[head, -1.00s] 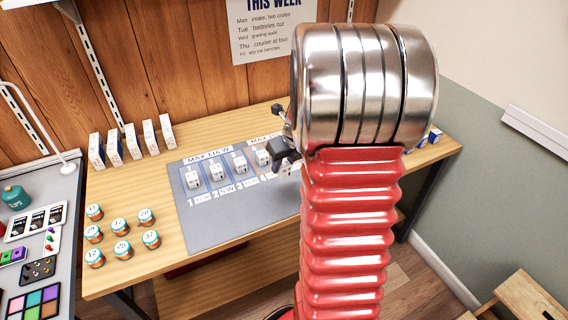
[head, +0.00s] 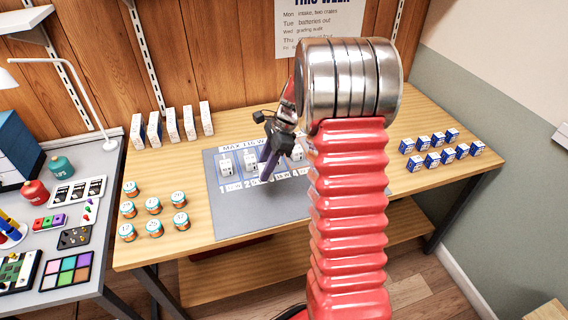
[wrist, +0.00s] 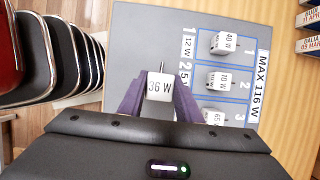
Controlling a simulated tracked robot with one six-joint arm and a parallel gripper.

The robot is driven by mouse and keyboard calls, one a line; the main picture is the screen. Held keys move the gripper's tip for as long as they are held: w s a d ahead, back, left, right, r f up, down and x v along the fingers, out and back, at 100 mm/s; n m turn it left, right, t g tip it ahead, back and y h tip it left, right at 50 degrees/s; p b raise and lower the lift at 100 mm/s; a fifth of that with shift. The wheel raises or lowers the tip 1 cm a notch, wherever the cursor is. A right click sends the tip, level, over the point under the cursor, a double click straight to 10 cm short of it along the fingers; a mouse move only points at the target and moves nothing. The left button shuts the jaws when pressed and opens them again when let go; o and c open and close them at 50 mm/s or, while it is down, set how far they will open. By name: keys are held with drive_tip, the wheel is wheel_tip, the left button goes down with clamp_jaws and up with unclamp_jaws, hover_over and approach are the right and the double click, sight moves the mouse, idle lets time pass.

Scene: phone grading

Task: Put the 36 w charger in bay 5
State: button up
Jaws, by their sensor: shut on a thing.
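My gripper (wrist: 160,92) is shut on a small white charger (wrist: 160,86) marked 36 W, with prongs upward in the wrist view. In the head view my gripper (head: 266,168) is over the grey mat (head: 235,222), near the 2 label; the held charger cannot be made out there. The mat has a blue-outlined row headed MAX 116 W with numbered bays. A 40 W charger (wrist: 222,42) is by number 1, a 70 W charger (wrist: 219,80) by number 2 and a 65 W charger (wrist: 213,115) by number 3. Bay 5 is not visible; my arm covers the mat's right part.
Several small jars (head: 153,205) stand left of the mat. Upright white boxes (head: 172,124) line the bench's back left. Several blue-white boxes (head: 432,160) stand at the right. A grey side table (head: 100,245) with loose items is at the left. The mat's front is clear.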

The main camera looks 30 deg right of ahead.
drive_tip(key=w+a+n+g+h, duration=0.1)
drive_tip(key=a+n+g+h, duration=0.1)
drive_tip(key=a+n, duration=0.6)
drive_tip(key=w+a+n+g+h, duration=0.1)
drive_tip(key=a+n+g, duration=0.3)
drive_tip(key=a+n, duration=0.5)
drive_tip(key=n+h, duration=0.1)
drive_tip(key=n, duration=0.3)
drive_tip(key=shift+w+a+n, duration=0.25)
drive_tip(key=shift+a+n, duration=0.05)
